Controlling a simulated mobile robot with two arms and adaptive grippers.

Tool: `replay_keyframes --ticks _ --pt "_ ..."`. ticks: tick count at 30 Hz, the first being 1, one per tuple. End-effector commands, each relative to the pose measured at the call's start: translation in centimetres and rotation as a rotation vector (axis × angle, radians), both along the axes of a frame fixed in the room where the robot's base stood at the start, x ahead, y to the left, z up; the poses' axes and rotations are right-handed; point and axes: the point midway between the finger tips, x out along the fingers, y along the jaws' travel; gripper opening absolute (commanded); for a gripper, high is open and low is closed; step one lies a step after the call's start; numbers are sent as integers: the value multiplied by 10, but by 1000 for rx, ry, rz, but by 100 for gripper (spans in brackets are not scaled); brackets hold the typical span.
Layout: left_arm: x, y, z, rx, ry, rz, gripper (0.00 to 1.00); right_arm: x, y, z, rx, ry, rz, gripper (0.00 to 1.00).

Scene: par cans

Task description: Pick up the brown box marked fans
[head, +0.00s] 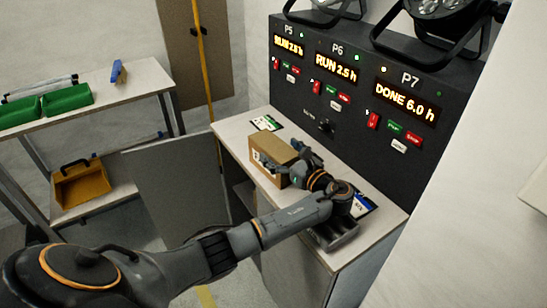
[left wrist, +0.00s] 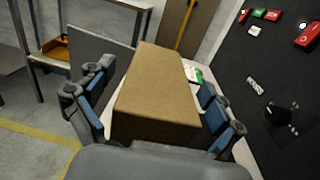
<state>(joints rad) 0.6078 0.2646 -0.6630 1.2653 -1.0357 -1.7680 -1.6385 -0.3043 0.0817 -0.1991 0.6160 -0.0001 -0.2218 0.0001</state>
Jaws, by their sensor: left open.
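The brown box (head: 272,153) stands on the narrow white counter below the black control panel. Its marking cannot be read from here. In the left wrist view the brown box (left wrist: 158,95) lies between the two fingers of my left gripper (left wrist: 155,115), with blue pads on either side. My left gripper (head: 285,165) is open around the near end of the box, and I see a gap at the left finger; contact on the right side is unclear. My right gripper does not show.
The black panel (head: 345,95) with lit displays rises right behind the counter (head: 235,127). A grey cabinet door (head: 180,180) hangs open at left. Cards and a grey tray (head: 338,237) lie on the counter. A table (head: 120,88) with green boxes stands farther left.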

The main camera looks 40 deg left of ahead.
Motion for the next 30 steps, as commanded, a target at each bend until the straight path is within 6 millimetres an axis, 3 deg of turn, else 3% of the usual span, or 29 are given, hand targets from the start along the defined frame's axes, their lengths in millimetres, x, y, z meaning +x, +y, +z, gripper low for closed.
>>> replay_keyframes --ticks 8,18,30 --pt "2 7 0 -1 -1 -1 92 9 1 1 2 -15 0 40" --pt "2 7 -1 -1 0 -1 23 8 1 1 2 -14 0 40" --pt "2 7 8 0 -4 -1 21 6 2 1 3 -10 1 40"
